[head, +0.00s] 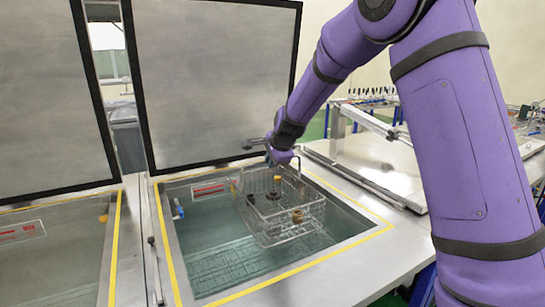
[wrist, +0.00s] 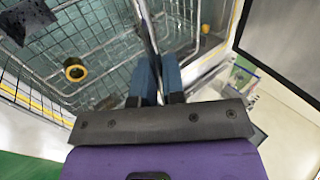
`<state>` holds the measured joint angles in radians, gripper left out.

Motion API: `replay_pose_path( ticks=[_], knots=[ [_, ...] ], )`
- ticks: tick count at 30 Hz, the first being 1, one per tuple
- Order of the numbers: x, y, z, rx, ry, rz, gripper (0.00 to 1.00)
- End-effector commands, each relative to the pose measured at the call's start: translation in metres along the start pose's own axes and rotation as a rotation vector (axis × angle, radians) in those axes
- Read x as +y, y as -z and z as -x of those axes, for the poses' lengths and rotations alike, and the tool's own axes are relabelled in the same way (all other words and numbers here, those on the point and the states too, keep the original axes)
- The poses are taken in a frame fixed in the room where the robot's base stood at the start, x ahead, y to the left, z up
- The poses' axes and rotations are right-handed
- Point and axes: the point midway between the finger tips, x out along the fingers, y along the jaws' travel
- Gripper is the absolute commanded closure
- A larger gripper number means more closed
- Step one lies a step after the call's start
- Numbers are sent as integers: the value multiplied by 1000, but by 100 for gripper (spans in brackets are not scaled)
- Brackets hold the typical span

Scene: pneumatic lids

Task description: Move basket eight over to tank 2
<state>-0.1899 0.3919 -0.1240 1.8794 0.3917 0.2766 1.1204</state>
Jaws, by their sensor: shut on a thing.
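The wire basket (head: 285,222) hangs in or just above the open tank in the middle of the head view; I cannot tell how far it dips into the water. It holds a few small brownish and yellow parts. My gripper (head: 282,158) is above it, shut on the basket's handle. In the wrist view the blue fingers (wrist: 158,82) close on the handle bar, with the wire basket (wrist: 95,80) below and a round yellow-black part (wrist: 75,70) in it. No basket number or tank number is legible.
The tank (head: 172,235) has a yellow-edged rim and its grey lid (head: 215,75) stands open behind. Another open tank (head: 60,255) with a raised lid (head: 45,100) is at left. A lowered lid (head: 385,165) lies at right. A bench with racks stands behind.

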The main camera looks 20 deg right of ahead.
Motion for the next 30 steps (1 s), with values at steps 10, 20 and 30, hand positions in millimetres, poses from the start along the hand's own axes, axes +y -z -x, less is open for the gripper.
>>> replay_pose_path(
  ticks=[10, 20, 30],
  knots=[
    [10, 1, -15, 1, 3, -1, 100],
    [20, 1, -30, 1, 2, 0, 100],
    [31, 0, -45, 1, 3, -1, 100]
  ],
)
